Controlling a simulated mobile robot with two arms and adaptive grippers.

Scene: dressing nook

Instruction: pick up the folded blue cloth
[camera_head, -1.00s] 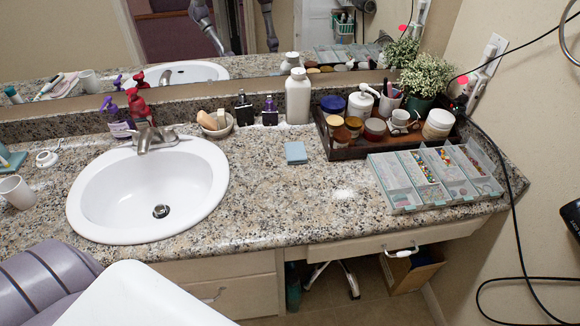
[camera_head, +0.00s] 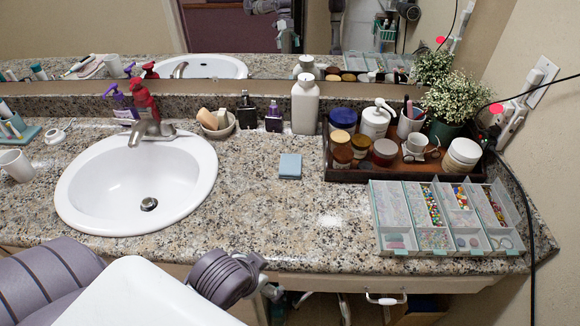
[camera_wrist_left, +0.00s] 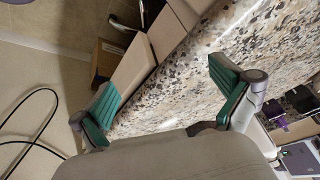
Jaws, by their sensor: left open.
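The folded blue cloth (camera_head: 290,166) lies flat on the speckled granite counter (camera_head: 250,215), right of the sink and in front of the white bottle. It is a small light-blue square, and I cannot make it out in the left wrist view. My left gripper (camera_head: 268,288) is low at the counter's front edge, in front of the cloth and well apart from it, partly hidden by my wrist. In the left wrist view my left gripper (camera_wrist_left: 165,88) is open, its two green-padded fingers wide apart with nothing between them. My right gripper is not in view.
A white sink (camera_head: 135,185) is at the left. Behind the cloth stand a white bottle (camera_head: 305,103) and dark bottles (camera_head: 245,112). A dark tray (camera_head: 350,176) of jars and a divided bead box (camera_head: 383,218) are at the right. The counter around the cloth is clear.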

